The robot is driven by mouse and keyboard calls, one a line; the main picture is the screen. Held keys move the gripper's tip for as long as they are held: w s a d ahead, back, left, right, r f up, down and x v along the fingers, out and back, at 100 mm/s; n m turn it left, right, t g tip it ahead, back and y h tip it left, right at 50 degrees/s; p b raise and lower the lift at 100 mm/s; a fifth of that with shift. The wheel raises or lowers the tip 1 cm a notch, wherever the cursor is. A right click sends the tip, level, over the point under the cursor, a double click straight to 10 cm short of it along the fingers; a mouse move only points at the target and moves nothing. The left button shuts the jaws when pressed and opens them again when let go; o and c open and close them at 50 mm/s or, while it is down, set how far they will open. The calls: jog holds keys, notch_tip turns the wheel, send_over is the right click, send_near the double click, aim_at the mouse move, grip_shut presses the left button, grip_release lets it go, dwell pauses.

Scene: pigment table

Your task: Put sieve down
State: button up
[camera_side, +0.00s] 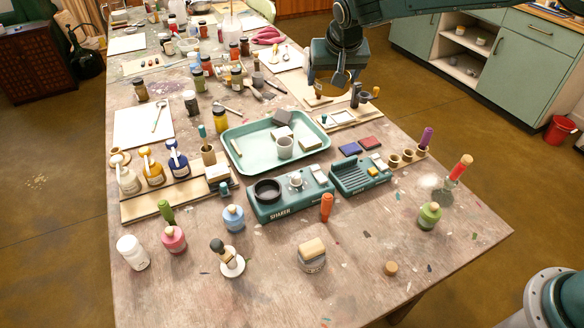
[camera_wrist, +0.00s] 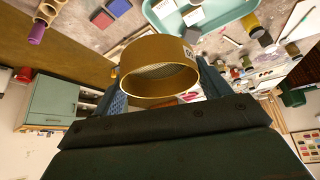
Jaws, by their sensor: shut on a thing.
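The sieve (camera_wrist: 152,50) is a round brass-coloured ring with a fine mesh, large in the wrist view. My gripper (camera_side: 338,76) is shut on it and holds it in the air, above the table's back right part. In the side view the sieve (camera_side: 330,89) is partly hidden behind my fingers. In the wrist view it is tilted, with a small label on its rim, and the fingers show on both sides of it. I cannot tell its exact height above the table.
The shaker (camera_side: 290,203) with a black ring seat stands mid-table. Behind it is a pale green tray (camera_side: 241,130) with a cup and blocks. A wooden rack (camera_side: 343,122) stands below my gripper. Bottles and jars crowd the far end and left. Bare wood shows front right.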

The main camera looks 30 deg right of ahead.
jog(key=shift+w+d+r+m, duration=0.15)
jog(key=shift+d+m, duration=0.15)
jog(key=shift+d, duration=0.55)
notch_tip(320, 180, down, 16)
jog(key=shift+r, duration=0.15)
jog(key=shift+f, duration=2.15)
jog(key=shift+f, duration=0.55)
jog(key=o, duration=1)
jog(key=shift+o, duration=0.2)
jog(key=shift+r, duration=0.15)
